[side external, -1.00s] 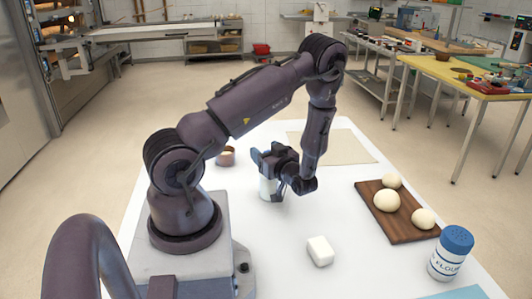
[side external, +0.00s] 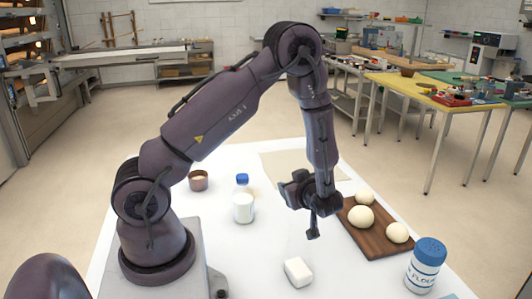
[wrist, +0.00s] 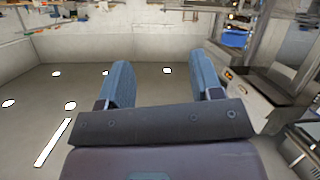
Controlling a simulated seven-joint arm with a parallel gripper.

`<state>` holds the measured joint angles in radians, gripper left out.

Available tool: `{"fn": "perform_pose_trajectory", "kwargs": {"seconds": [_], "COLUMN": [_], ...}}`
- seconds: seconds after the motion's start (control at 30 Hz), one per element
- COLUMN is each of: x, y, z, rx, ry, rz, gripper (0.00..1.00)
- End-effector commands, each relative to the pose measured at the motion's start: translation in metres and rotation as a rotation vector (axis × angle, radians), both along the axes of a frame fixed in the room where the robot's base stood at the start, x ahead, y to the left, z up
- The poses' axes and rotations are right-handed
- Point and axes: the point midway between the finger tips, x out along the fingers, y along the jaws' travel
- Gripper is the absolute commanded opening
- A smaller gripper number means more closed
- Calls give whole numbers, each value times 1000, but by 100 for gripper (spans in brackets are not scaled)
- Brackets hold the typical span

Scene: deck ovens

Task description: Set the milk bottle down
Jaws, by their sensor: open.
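The milk bottle (side external: 243,207) is white with a blue cap. It stands upright on the white table, left of my gripper in the side external view. My gripper (side external: 299,196) is above the table, between the bottle and the wooden board, apart from the bottle. In the wrist view my gripper (wrist: 163,82) shows two blue fingers spread wide with nothing between them. The bottle is not in the wrist view.
A wooden board (side external: 375,241) with dough balls lies on the right. A white block (side external: 298,272) and a flour shaker (side external: 425,266) are in front. A small brown cup (side external: 198,181) stands left of the bottle. A beige mat (side external: 275,163) lies behind.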

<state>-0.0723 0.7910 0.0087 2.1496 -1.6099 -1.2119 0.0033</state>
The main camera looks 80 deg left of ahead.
Motion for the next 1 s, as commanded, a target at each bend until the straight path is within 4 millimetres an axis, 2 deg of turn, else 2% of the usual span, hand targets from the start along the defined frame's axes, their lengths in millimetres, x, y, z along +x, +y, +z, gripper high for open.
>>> {"fn": "perform_pose_trajectory", "kwargs": {"seconds": [0.03,0.1,0.2,0.3,0.37,0.47,0.5,0.63,0.8,0.9,1.0], "x": [27,59,90,101,98,75,62,5,-68,-96,-111], "y": [-8,-26,-61,-102,-127,-165,-178,-203,-202,-194,-188], "z": [19,41,80,122,146,179,190,212,219,218,217], "rx": [-85,-202,-341,-447,-494,-542,-552,-546,-499,-475,-465], "ry": [-88,-170,-239,-249,-223,-131,-77,155,474,604,678], "rz": [-121,-302,-573,-846,-1006,-1254,-1343,-1571,-1684,-1686,-1676], "gripper": [60,60,60,60,60,60,60,60,60,60,60]}}
